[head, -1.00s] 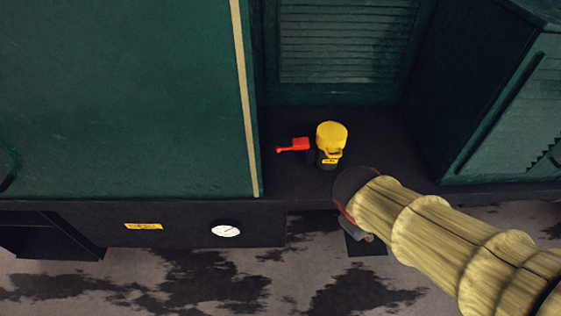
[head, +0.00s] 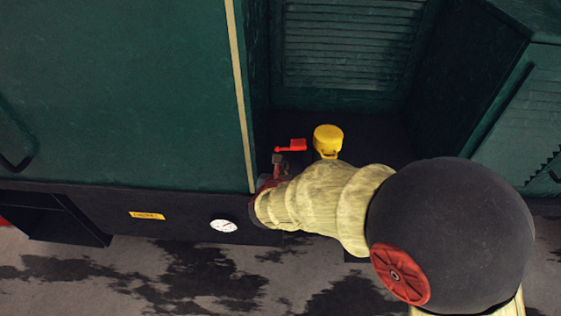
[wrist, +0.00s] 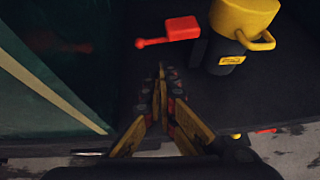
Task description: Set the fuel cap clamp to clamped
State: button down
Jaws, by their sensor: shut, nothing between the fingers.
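A yellow fuel cap (head: 327,139) sits on a short black filler neck (wrist: 215,48) in a dark recess of the green body. It has a yellow loop handle and a yellow label shows below it. A red lever (head: 291,146), a flat paddle with a thin knobbed end to the left, is just left of the cap; it also shows in the wrist view (wrist: 180,29). It looks like the clamp handle. My gripper (wrist: 161,72) is shut and empty, pointing up at the lever with a gap in the picture. In the head view my gripper (head: 279,164) is just below the lever; my arm hides the neck.
A green cabinet wall (head: 120,100) with a cream edge strip stands close on the left. Another green box (head: 520,120) stands at the right. A louvred panel (head: 352,45) closes the back. The dark ledge (wrist: 285,85) has free room right of the neck.

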aim_at(290, 148)
jog(key=shift+a+n, duration=0.3)
jog(key=shift+n, duration=0.4)
jog(key=shift+w, duration=0.1)
jog(key=shift+w+d+f, duration=0.1)
jog(key=shift+w+f, duration=0.25)
jog(key=shift+w, duration=0.05)
jog(key=b+x, duration=0.2)
jog(key=x, duration=0.7)
jog(key=shift+b, duration=0.4)
jog(key=shift+a, duration=0.25)
